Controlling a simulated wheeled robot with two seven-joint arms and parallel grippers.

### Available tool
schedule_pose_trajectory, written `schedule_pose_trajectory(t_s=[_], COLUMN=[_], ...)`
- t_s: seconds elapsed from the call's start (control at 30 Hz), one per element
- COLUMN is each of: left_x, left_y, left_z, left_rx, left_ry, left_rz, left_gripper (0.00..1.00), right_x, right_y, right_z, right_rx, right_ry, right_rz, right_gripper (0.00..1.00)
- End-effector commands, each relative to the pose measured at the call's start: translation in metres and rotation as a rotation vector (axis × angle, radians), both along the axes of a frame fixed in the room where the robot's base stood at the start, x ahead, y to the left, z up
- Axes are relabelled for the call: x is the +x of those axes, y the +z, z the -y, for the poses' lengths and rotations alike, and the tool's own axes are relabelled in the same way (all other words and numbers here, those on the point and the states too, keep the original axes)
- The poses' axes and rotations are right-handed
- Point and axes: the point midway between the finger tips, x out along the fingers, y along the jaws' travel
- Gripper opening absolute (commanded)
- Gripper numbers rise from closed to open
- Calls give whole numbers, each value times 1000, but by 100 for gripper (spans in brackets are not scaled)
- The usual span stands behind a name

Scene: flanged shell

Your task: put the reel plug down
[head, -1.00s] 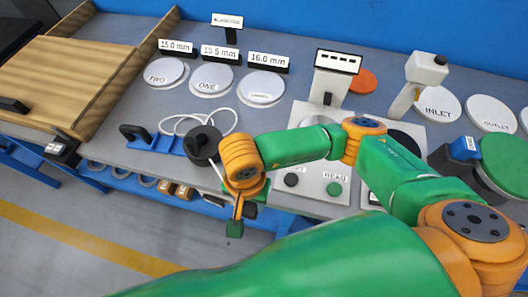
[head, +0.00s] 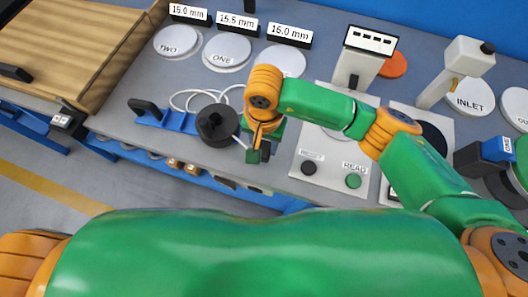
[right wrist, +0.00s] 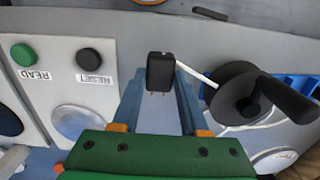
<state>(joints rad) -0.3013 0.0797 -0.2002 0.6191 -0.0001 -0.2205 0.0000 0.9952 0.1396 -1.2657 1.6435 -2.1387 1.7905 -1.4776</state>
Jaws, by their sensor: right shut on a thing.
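The reel plug (right wrist: 160,72) is a small black block with thin gold pins. In the right wrist view it sits between the fingertips of my right gripper (right wrist: 160,82), which is shut on it. A white cable runs from the plug to the black cable reel (right wrist: 236,96). In the head view my right gripper (head: 259,156) is just right of the reel (head: 217,125), near the bench's front edge. The plug is small and dark there, mostly lost against the fingers. I cannot tell whether it touches the bench. My left gripper is not in view.
A panel with a black RESET button (head: 309,168) and green READ button (head: 353,181) lies right of the gripper. A blue holder (head: 178,121) with a black handle is left of the reel. White discs (head: 227,50) and size signs stand behind. A wooden tray (head: 75,50) is far left.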

Motion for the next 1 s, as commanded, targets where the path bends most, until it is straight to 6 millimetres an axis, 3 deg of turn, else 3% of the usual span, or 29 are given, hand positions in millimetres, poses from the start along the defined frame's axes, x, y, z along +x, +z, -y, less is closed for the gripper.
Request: schedule_pose_trajectory(t_s=[0.23,0.43,1.0], left_x=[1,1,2], left_y=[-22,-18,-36], left_z=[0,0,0], left_rx=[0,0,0], left_ry=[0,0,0], left_rz=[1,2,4], left_gripper=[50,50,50], right_x=[5,6,6], right_y=[-39,-36,-50], right_z=[-1,-1,0], right_rx=[0,-1,-1], right_ry=[0,0,0], right_rz=[-4,0,1], right_gripper=[0,0,0])
